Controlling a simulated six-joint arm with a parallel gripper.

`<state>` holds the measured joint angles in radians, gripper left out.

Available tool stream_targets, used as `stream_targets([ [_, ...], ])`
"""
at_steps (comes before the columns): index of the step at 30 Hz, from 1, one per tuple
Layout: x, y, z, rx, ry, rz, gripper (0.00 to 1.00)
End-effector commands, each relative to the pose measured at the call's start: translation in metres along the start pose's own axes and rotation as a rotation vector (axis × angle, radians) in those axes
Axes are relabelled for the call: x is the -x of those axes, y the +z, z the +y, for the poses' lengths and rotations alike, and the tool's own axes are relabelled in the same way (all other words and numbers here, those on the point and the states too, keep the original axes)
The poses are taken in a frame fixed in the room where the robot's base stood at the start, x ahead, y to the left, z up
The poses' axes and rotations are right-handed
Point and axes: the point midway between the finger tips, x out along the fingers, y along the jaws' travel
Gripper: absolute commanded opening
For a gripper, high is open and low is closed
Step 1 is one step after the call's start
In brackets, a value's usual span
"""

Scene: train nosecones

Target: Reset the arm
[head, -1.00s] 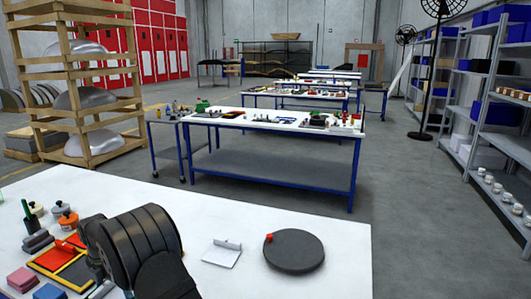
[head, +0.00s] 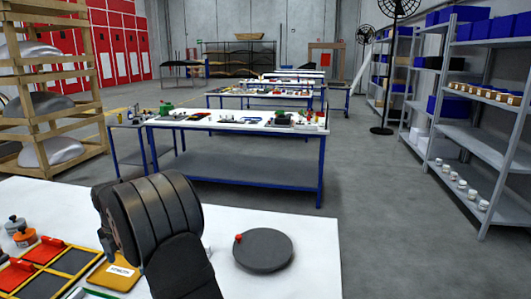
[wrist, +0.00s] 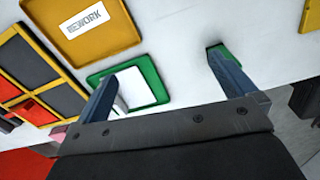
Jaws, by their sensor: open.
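The left finger overlaps a green-rimmed tray (wrist: 150,76) with a white inside. A green patch shows at the tip of the right finger. Whether the fingers touch anything below is unclear.
A yellow REWORK tray (head: 113,273) and a yellow-framed tray (head: 55,267) with black and red parts lie left of my arm. A dark round disc (head: 263,251) with a red knob lies right of it. Bare tabletop surrounds the disc.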

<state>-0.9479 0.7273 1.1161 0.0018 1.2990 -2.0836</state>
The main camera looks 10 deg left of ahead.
Motion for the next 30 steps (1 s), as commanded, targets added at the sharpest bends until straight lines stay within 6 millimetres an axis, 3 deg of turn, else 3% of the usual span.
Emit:
stream_targets([
  [12,0.005,0.071,-0.048,-0.234,0.001,-0.001,1.00],
  [30,0.011,0.157,-0.131,-0.566,0.002,-0.001,1.00],
])
